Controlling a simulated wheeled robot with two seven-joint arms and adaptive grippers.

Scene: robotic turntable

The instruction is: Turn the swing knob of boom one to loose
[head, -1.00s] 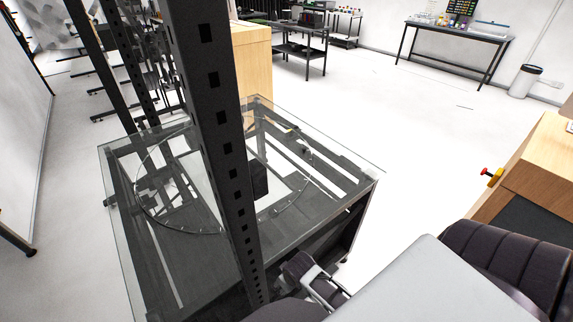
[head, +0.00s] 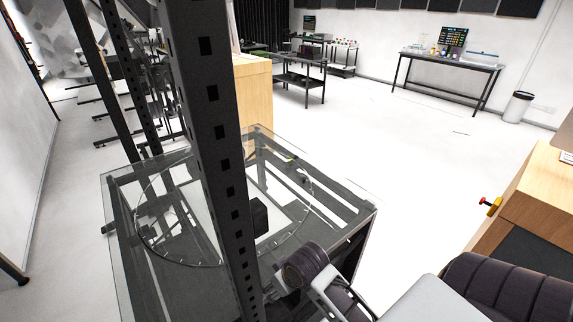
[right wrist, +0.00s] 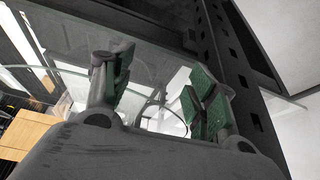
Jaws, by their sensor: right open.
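The glass-topped turntable frame (head: 340,212) stands at centre left in the head view, with a round ring showing in its top. A tall black perforated post (head: 217,110) rises in front of it. I cannot make out boom one's swing knob in either view. My right gripper (head: 273,287) is low beside the post, partly hidden by it. In the right wrist view its green-padded fingers (right wrist: 160,92) are spread apart with nothing between them. The post (right wrist: 240,70) also shows there, just right of the fingers, and glass lies beyond. My left gripper is not in view.
A small black block (head: 260,212) shows beside the post; I cannot tell what it is. A wooden cabinet (head: 253,95) stands behind the turntable. At right is a wooden bench (head: 540,190) with a red and yellow button (head: 490,205). The white floor between is clear.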

